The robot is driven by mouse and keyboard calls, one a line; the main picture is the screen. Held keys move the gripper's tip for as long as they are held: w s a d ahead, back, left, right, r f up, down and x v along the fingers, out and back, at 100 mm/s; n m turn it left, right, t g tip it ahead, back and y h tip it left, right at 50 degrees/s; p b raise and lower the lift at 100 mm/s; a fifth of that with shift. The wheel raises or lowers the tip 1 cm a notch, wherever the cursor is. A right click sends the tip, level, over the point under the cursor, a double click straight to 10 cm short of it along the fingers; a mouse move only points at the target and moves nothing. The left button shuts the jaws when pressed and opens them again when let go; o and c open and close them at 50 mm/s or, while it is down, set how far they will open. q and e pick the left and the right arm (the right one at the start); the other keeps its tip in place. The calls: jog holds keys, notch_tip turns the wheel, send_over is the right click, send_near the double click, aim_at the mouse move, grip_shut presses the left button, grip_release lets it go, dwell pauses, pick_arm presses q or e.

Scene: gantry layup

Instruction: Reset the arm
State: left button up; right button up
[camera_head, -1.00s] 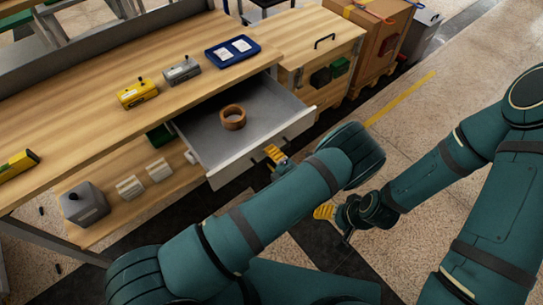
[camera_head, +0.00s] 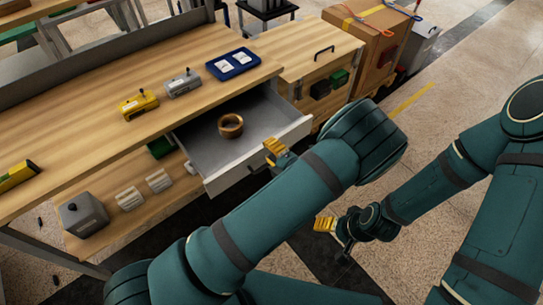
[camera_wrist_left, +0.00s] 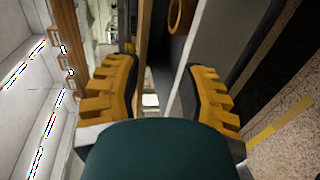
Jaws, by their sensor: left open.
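My left gripper (camera_head: 275,151) is at the front of the open drawer (camera_head: 200,152), its yellow finger showing against the drawer front. In the left wrist view its two yellow fingers (camera_wrist_left: 158,92) are spread wide with nothing gripped; a pale panel edge shows beyond the gap. A brown ring (camera_head: 230,126) lies inside the drawer, and part of it shows at the top of the wrist view (camera_wrist_left: 181,14). My right gripper (camera_head: 335,232) hangs low over the floor, with a yellow finger visible; its opening is unclear.
The wooden workbench (camera_head: 75,150) carries a yellow block (camera_head: 138,105), a grey block (camera_head: 184,84) and a blue tray (camera_head: 234,64). A grey box (camera_head: 84,216) sits on the lower shelf. Cardboard boxes (camera_head: 372,45) stand behind. Floor at the right is clear.

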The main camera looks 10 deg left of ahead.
dwell(0.5)
pick_arm(q)
jog(key=s+a+f+n+g+h, duration=0.3)
jog(key=s+a+f+n+g, duration=0.2)
jog(key=s+f+n+g, duration=0.55)
jog(key=s+d+n+g+h, duration=0.3)
jog(key=s+n+h, duration=0.2)
jog(key=s+n, duration=0.5)
jog(key=s+d+n+h, duration=0.3)
jog(key=d+n+h, duration=0.25)
jog(key=n, duration=0.45)
jog(key=w+a+r+n+t+h, duration=0.1)
jog(key=w+r+n+t, duration=0.3)
jog(key=n, duration=1)
jog(key=shift+w+n+t+h, duration=0.3)
jog(key=shift+n+t+h, duration=0.05)
jog(key=shift+t+h, duration=0.45)
